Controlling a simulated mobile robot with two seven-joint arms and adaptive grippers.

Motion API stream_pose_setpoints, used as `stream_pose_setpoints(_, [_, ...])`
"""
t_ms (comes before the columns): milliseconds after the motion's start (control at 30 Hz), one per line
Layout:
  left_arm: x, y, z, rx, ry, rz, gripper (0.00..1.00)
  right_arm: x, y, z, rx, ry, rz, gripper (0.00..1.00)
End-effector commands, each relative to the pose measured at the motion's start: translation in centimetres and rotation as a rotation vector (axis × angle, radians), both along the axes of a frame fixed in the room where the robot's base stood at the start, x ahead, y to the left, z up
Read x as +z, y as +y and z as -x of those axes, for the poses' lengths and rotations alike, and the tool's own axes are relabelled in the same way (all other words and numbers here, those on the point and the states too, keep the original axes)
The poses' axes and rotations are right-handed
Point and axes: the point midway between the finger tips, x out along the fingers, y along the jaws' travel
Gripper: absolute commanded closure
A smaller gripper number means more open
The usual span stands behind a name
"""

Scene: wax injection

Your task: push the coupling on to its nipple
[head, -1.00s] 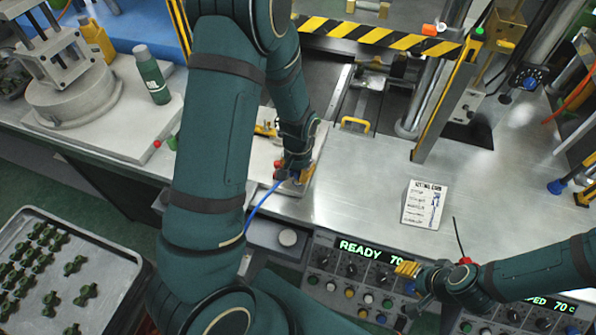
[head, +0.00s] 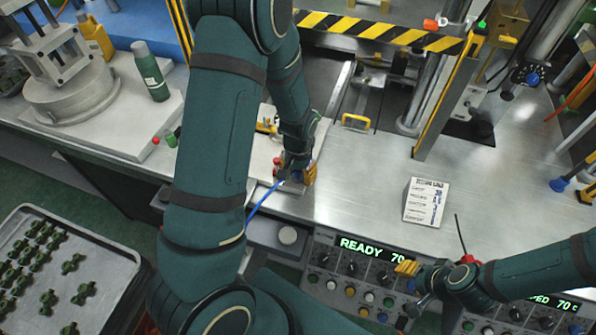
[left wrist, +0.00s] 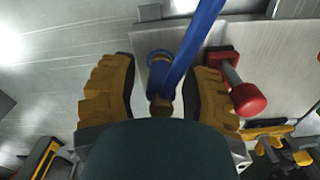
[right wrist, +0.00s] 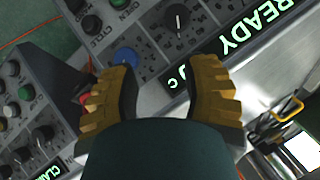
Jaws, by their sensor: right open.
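A blue hose (head: 262,200) runs to my left gripper (head: 297,178) at the bench's front edge. In the left wrist view the hose (left wrist: 200,40) passes between the yellow fingers of the left gripper (left wrist: 163,95), which stand apart. A small brass-coloured end piece (left wrist: 161,106), perhaps the coupling, shows between them. A round blue fitting (left wrist: 160,62) lies just beyond; whether it is the nipple, or touches the hose, I cannot tell. My right gripper (head: 408,270) is over the control panel; its fingers (right wrist: 163,95) are apart and empty.
A red-knobbed lever (left wrist: 248,98) is close beside the left gripper's right finger. The control panel (head: 340,285) lies below the right gripper. A striped guard bar (head: 375,30) crosses behind; a parts tray (head: 105,245) is at left.

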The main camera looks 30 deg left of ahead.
Motion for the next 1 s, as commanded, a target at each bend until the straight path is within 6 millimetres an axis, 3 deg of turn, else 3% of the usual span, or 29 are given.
stream_pose_setpoints(367, [1.1, 0.1, -0.1, 0.001, -0.002, -0.001, 0.51, 0.0, 0.0, 0.0, 0.000, 0.000, 0.000, 0.53])
stream_pose_setpoints(800, [9.4, 0.0, 0.0, -0.001, -0.004, 0.000, 0.51, 0.0, 0.0, 0.0, 0.000, 0.000, 0.000, 0.53])
stream_pose_setpoints(1000, [11.5, 0.0, 0.0, 0.000, -0.001, 0.000, 0.51, 0.0, 0.0, 0.0, 0.000, 0.000, 0.000, 0.53])
